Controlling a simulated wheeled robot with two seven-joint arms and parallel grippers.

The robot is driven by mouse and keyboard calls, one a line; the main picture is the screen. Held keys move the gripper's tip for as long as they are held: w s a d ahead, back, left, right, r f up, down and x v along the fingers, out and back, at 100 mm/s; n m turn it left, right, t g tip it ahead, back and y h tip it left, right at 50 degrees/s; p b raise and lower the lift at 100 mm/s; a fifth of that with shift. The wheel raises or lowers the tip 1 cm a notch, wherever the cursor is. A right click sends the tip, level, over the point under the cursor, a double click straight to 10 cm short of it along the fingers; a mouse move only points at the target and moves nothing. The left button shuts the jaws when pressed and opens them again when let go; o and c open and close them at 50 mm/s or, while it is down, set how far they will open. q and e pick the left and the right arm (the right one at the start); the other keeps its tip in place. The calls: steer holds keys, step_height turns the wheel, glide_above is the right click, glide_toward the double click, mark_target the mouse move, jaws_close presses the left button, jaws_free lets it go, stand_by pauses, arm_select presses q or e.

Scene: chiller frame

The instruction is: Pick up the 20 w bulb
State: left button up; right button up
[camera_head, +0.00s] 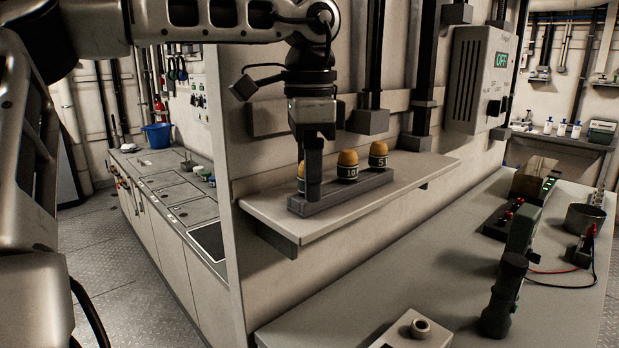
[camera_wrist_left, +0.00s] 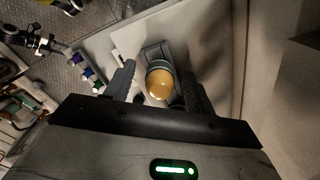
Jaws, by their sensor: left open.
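Three amber-domed bulbs stand in a row in a grey rack (camera_head: 340,192) on the wall shelf. The right bulb (camera_head: 378,156) is marked 5 and the middle bulb (camera_head: 347,166) is marked 10. The left bulb (camera_head: 300,178) is mostly hidden behind my left gripper (camera_head: 313,188), and its number cannot be read. My left gripper points down at the left end of the rack, open. In the left wrist view one amber bulb (camera_wrist_left: 159,84) sits between the two spread fingers, in the rack. My right gripper is not in view.
The shelf (camera_head: 415,166) has bare room right of the rack. A switch box (camera_head: 480,80) reading OFF is on the wall. The bench (camera_head: 400,285) below holds a dark upright device (camera_head: 503,295), a socket block (camera_head: 415,330), a metal pot (camera_head: 585,218) and wires.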

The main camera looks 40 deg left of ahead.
arm_select(q)
steer(key=c, duration=1)
steer(key=shift+c, duration=0.2)
steer(key=shift+r, duration=0.1)
